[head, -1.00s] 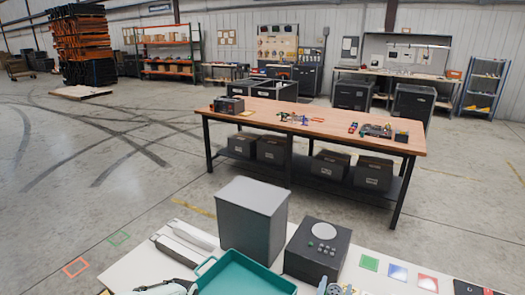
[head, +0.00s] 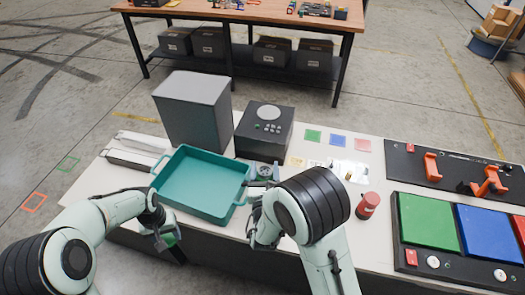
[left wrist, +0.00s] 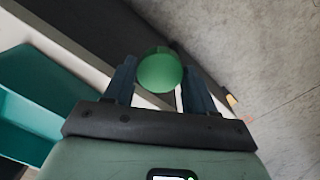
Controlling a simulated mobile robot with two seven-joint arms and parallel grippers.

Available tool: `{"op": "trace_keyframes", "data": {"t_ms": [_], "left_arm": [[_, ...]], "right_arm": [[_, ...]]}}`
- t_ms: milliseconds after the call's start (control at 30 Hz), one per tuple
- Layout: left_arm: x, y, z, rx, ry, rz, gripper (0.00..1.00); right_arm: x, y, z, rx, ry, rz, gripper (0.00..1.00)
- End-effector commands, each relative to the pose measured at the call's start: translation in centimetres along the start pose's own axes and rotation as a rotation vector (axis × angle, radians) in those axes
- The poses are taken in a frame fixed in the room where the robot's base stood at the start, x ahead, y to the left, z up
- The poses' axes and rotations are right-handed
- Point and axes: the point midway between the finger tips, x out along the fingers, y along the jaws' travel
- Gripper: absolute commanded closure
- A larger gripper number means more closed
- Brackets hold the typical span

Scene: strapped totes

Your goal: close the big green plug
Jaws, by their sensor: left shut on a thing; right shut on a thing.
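A smooth green round piece (left wrist: 160,72), which looks like the green plug or part of it, sits between the two dark fingers of my left gripper (left wrist: 157,92) in the left wrist view. My left gripper is shut on it. In the head view my left gripper (head: 166,238) is at the table's front edge, below the teal tray, with a little green showing. My right gripper (head: 257,208) is right of the tray, partly hidden by my own arm. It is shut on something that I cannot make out.
The teal tray (head: 203,178) lies on the white table (head: 142,129). Behind it stand a grey bin (head: 192,112) and a dark box with buttons (head: 265,132). A red cylinder (head: 368,204) and a panel with green and blue plates (head: 428,222) are at the right.

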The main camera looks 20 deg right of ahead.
Motion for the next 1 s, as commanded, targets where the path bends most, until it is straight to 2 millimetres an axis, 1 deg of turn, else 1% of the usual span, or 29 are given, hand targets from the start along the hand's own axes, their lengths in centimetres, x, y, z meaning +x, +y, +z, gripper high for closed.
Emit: {"op": "trace_keyframes", "data": {"t_ms": [33,167,300,400,500,600,700,800,1000], "left_arm": [[0.0,0.0,0.0,0.0,0.0,0.0,0.73],[0.0,0.0,0.0,0.0,0.0,0.0,0.73],[0.0,0.0,0.0,0.0,0.0,0.0,0.73],[0.0,0.0,0.0,0.0,0.0,0.0,0.73],[0.0,0.0,0.0,0.0,0.0,0.0,0.73],[0.0,0.0,0.0,0.0,0.0,0.0,0.73],[0.0,0.0,0.0,0.0,0.0,0.0,0.73],[0.0,0.0,0.0,0.0,0.0,0.0,0.73],[0.0,0.0,0.0,0.0,0.0,0.0,0.73]], "right_arm": [[-0.1,1.4,0.2,0.003,-0.004,0.007,0.97],[-0.5,5.0,0.7,0.005,-0.005,0.009,0.97],[-0.8,9.0,1.1,0.005,-0.005,0.007,0.97],[-1.0,11.6,1.4,0.005,-0.004,0.006,0.97],[-1.2,13.6,1.6,0.004,-0.003,0.006,0.97],[-1.2,15.0,1.7,0.003,-0.004,0.004,0.97],[-1.3,15.8,1.8,0.003,-0.003,0.003,0.97],[-1.3,16.1,1.9,0.002,-0.003,0.003,0.97],[-1.3,16.1,1.9,0.002,-0.002,0.003,0.97]]}}
